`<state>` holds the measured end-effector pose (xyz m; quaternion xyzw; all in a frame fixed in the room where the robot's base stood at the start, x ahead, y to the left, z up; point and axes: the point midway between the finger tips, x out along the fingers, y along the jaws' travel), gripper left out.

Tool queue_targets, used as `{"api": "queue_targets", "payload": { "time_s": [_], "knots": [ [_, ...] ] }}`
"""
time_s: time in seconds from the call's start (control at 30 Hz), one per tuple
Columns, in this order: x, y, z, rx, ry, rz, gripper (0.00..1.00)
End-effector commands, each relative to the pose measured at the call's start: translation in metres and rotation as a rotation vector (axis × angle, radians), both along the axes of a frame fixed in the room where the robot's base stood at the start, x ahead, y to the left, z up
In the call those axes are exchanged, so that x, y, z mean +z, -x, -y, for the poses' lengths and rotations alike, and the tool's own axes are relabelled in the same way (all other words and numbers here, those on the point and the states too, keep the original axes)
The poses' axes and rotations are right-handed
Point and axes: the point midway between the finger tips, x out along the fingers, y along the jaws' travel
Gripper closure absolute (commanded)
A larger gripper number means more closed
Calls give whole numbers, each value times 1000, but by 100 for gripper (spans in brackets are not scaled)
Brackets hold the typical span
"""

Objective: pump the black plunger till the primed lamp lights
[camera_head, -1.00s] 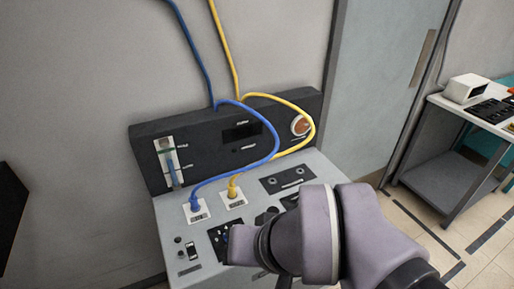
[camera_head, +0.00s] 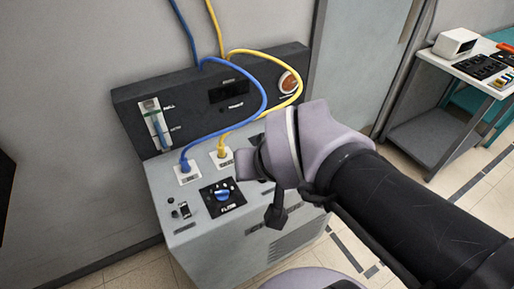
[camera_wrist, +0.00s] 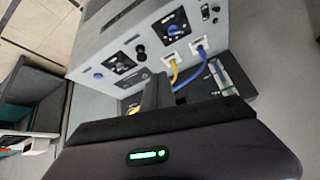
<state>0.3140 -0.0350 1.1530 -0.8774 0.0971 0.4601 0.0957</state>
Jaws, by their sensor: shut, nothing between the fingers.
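A short black knob (camera_wrist: 140,51) stands on the grey console top between two black plates in the wrist view; it looks like the plunger. In the head view my arm hides that part of the console. My gripper (camera_head: 275,219) points down over the console's front right, its dark fingers together and empty. In the wrist view the gripper fingers (camera_wrist: 156,93) show apart from the knob. I cannot make out which mark is the primed lamp, or whether any such lamp is lit.
A blue flow knob (camera_head: 222,195) sits on a black plate. Blue (camera_head: 262,90) and yellow (camera_head: 300,88) hoses loop above the console's grey top. A black back panel (camera_head: 190,110) carries a gauge (camera_head: 155,125) and an orange round dial (camera_head: 289,81). A side table (camera_head: 437,60) stands right.

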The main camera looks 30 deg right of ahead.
Motion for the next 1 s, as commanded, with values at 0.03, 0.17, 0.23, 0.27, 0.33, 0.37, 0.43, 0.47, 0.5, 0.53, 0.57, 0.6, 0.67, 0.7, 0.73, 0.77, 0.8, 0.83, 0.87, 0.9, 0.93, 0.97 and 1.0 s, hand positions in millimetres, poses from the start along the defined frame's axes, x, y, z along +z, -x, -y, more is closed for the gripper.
{"api": "queue_targets", "payload": {
  "time_s": [0.03, 0.17, 0.23, 0.27, 0.33, 0.37, 0.43, 0.47, 0.5, 0.53, 0.57, 0.6, 0.67, 0.7, 0.73, 0.77, 0.8, 0.83, 0.87, 0.9, 0.93, 0.97, 1.0],
  "knots": [
    [0, -14, 18, 10, 68, 8, 100],
    [3, -57, 67, 94, 285, 46, 100],
    [1, -83, 90, 173, 399, 62, 100],
    [-1, -94, 100, 216, 447, 68, 100],
    [-11, -123, 119, 345, 550, 84, 100],
    [-17, -134, 124, 414, 587, 92, 100],
    [-40, -156, 131, 591, 644, 114, 100],
    [-52, -162, 131, 666, 655, 125, 100],
    [-66, -168, 129, 758, 659, 141, 100],
    [-76, -170, 127, 820, 657, 153, 100],
    [-85, -170, 125, 872, 651, 163, 100],
    [-96, -170, 121, 933, 641, 177, 100],
    [-107, -168, 116, 1001, 626, 196, 100],
    [-113, -167, 114, 1034, 617, 204, 100],
    [-116, -166, 112, 1050, 613, 210, 100],
    [-118, -165, 111, 1064, 609, 214, 100],
    [-119, -164, 109, 1075, 605, 218, 100],
    [-120, -164, 109, 1079, 603, 219, 100],
    [-120, -164, 109, 1081, 602, 219, 100],
    [-120, -164, 109, 1082, 603, 220, 100],
    [-120, -164, 109, 1081, 604, 220, 100],
    [-120, -164, 108, 1081, 604, 220, 100],
    [-120, -164, 108, 1081, 604, 220, 100]
  ]
}}
